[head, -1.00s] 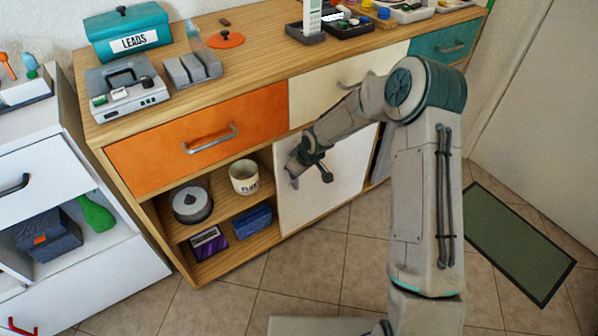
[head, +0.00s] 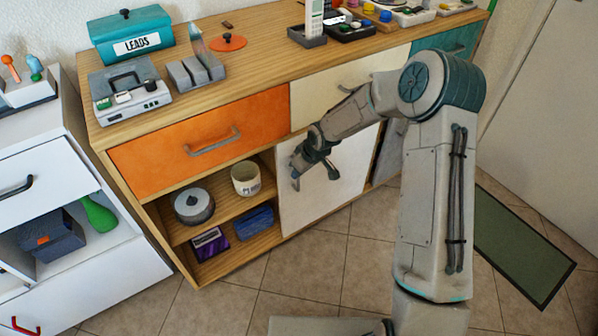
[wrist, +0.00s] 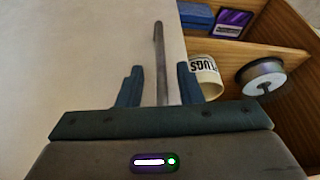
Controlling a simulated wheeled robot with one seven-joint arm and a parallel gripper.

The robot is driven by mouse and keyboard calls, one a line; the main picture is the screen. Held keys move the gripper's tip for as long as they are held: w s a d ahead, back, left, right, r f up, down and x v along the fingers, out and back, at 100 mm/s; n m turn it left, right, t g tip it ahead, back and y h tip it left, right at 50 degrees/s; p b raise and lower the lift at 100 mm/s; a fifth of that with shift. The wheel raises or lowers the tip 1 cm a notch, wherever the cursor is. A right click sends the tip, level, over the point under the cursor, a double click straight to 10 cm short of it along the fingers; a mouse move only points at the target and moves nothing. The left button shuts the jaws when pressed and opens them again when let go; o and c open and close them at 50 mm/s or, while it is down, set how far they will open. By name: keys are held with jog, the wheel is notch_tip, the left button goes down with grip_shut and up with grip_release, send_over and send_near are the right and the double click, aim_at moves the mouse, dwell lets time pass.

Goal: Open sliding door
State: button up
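The white sliding door (head: 345,190) covers the right part of the lower shelf, and the left compartment stands uncovered. Its upright grey bar handle (wrist: 159,60) shows in the wrist view near the door's edge. My gripper (head: 314,176) is in front of the door near its left edge. In the wrist view my gripper (wrist: 158,88) is open, one finger on each side of the handle, with gaps between the fingers and the bar. In the head view the handle is mostly hidden by my gripper.
The open compartment holds a white labelled pot (head: 246,179), a grey spool (head: 194,205), a purple box (head: 210,244) and a blue box (head: 254,221). An orange drawer (head: 200,148) is above. A white cabinet (head: 95,262) stands left. Tiled floor in front is clear.

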jog(key=p+v, duration=0.2)
jog(key=v, duration=0.8)
jog(key=shift+r, duration=0.15)
jog(key=shift+d, duration=0.1)
jog(key=s+d+r+m+h+p, duration=0.1)
jog(key=s+d+r+m+p, duration=0.2)
jog(key=r, duration=0.5)
jog(key=s+d+r+h+p, duration=0.2)
jog(key=s+d+r+p, duration=0.3)
jog(key=r, duration=0.3)
jog(key=s+d+r+m+h+p, duration=0.1)
jog(key=s+d+r+m+p, duration=0.1)
jog(key=s+r+p, duration=0.45)
jog(key=s+d+r+m+p, duration=0.4)
jog(key=s+r+p, duration=0.2)
jog(key=s+r, duration=0.8)
jog(key=shift+r+m+y, duration=0.3)
jog(key=shift+r+y, duration=0.1)
jog(key=shift+r, duration=0.4)
